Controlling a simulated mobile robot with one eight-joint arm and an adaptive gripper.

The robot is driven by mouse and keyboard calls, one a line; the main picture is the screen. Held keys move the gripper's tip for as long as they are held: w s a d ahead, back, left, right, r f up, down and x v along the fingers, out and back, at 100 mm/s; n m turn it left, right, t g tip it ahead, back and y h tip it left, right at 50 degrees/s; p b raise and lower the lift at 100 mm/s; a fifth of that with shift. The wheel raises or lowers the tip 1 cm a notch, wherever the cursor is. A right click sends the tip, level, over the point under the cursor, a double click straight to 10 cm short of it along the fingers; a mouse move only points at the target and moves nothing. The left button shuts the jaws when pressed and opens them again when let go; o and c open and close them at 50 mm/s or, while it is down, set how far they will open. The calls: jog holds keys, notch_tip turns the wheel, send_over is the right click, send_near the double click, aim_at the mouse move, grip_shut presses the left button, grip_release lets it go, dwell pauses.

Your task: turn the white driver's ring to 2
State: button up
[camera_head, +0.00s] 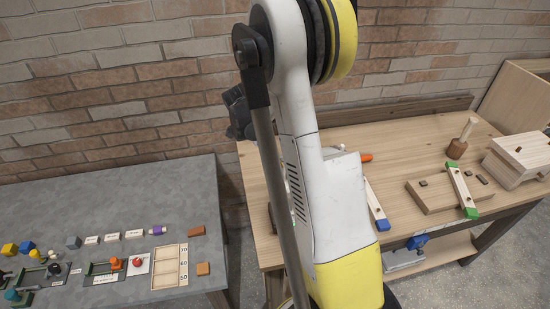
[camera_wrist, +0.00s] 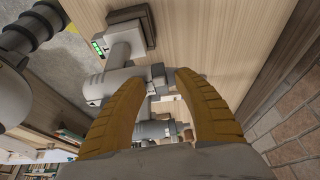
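A white driver (camera_wrist: 98,88) lies on the wooden bench in the wrist view, with a pale grip, a dark grey foot and a small green mark. Its grey front part reaches in between the fingertips of my gripper (camera_wrist: 158,76). The two tan fingers stand apart, one on each side of that front part, and I see no clear grip on it. The ring's numbers are too small to read. In the head view my arm hides the gripper and most of the bench spot behind it.
The wooden bench (camera_head: 400,140) holds a wooden block with a green-ended bar (camera_head: 461,188), a mallet (camera_head: 461,140) and a wooden box (camera_head: 518,158). A grey table (camera_head: 120,205) at left carries small coloured parts and a wooden tray (camera_head: 155,270). A brick wall stands behind.

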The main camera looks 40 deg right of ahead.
grip_shut()
dwell(0.3)
jog(key=t+y, duration=0.1)
jog(key=d+y, duration=0.1)
jog(key=y, duration=0.1)
jog(key=shift+s+d+r+t+b, duration=0.1)
jog(key=shift+s+r+t+b, duration=0.1)
jog(key=shift+s+t+b, duration=0.2)
jog(key=shift+s+d+r+t+y+b, duration=0.1)
jog(key=shift+s+d+t+y+b, duration=0.2)
jog(key=shift+t+y+b, duration=0.5)
jog(key=shift+s+d+t+y+b, duration=0.1)
jog(key=shift+d+t+y+b, duration=0.35)
jog(key=shift+y, duration=0.65)
grip_release()
